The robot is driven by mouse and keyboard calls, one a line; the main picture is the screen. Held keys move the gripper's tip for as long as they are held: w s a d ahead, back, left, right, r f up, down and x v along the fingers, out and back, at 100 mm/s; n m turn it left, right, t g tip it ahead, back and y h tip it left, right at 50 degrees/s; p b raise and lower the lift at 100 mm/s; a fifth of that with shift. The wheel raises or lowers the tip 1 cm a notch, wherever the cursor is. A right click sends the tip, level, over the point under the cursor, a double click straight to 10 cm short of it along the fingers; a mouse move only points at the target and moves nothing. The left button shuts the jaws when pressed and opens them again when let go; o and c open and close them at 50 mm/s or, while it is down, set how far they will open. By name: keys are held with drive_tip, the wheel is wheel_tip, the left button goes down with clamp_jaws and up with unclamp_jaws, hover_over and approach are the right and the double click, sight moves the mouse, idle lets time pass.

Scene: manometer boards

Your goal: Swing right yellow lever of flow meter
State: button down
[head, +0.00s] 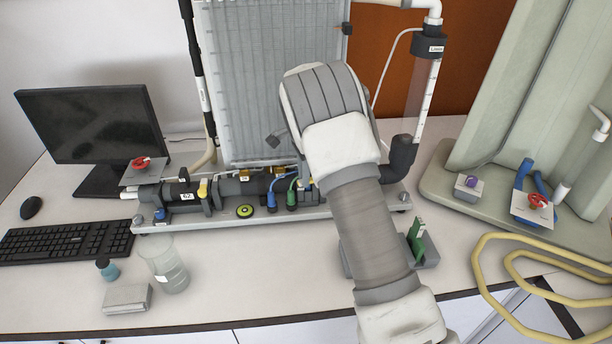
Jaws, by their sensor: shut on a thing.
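The flow meter board (235,215) stands on the bench, with a row of pipes and valves along its base. A yellow lever (203,188) sits on the left part of this row. A small bit of yellow (310,182) shows at the left edge of my arm, likely the right yellow lever, mostly hidden. My wrist and forearm cover the right part of the row. My gripper's fingers are hidden behind my wrist, so their contact with the lever does not show.
Blue and green levers (291,190) stand just left of my arm. A monitor (92,127), a keyboard (67,241) and a beaker (166,265) are at left. A yellow hose (490,290) lies at right. The bench front between beaker and arm is clear.

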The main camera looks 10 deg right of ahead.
drive_tip(key=shift+w+m, duration=0.4)
drive_tip(key=shift+m, duration=0.3)
drive_tip(key=c, duration=0.7)
unclamp_jaws()
wheel_tip(320, 180, up, 18)
drive_tip(key=shift+f, duration=0.25)
drive_tip(key=shift+c, duration=0.4)
